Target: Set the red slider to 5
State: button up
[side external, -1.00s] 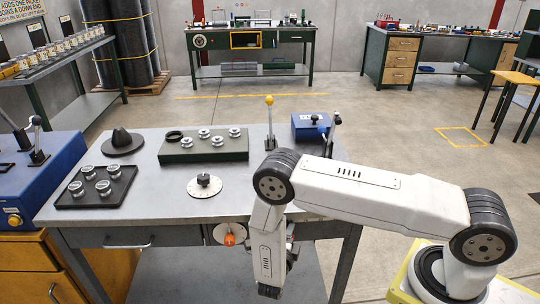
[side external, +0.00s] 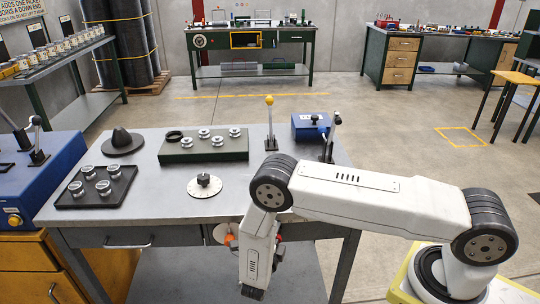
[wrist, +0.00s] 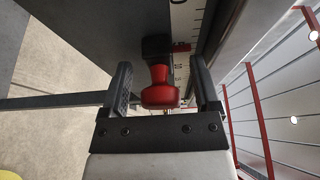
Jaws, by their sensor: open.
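The numbers on the scale are too small to read. My gripper (wrist: 160,85) is open, with one finger on each side of the knob and a visible gap to both.
The grey table (side external: 130,206) carries a dial with a black knob (side external: 204,186), a green board (side external: 203,150) with several silver spools, a black tray (side external: 96,187), a yellow-topped lever (side external: 269,115) and a blue box (side external: 311,125). A drawer handle (side external: 128,244) is on the front.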

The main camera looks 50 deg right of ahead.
jog(key=shift+s+a, duration=0.1)
jog(key=v, duration=0.7)
jog(key=shift+a, duration=0.3)
dwell(0.3)
jog(key=s+d+r+n+g+y, duration=0.2)
jog(key=s+r+n+y, duration=0.3)
jog(key=n, duration=1)
jog(key=s+d+r+n+g+y, duration=0.2)
jog(key=s+r+n+y, duration=0.3)
jog(key=r+n+y, duration=0.6)
notch_tip(320, 180, up, 5)
jog(key=n, duration=0.5)
jog(key=shift+d+y, duration=0.3)
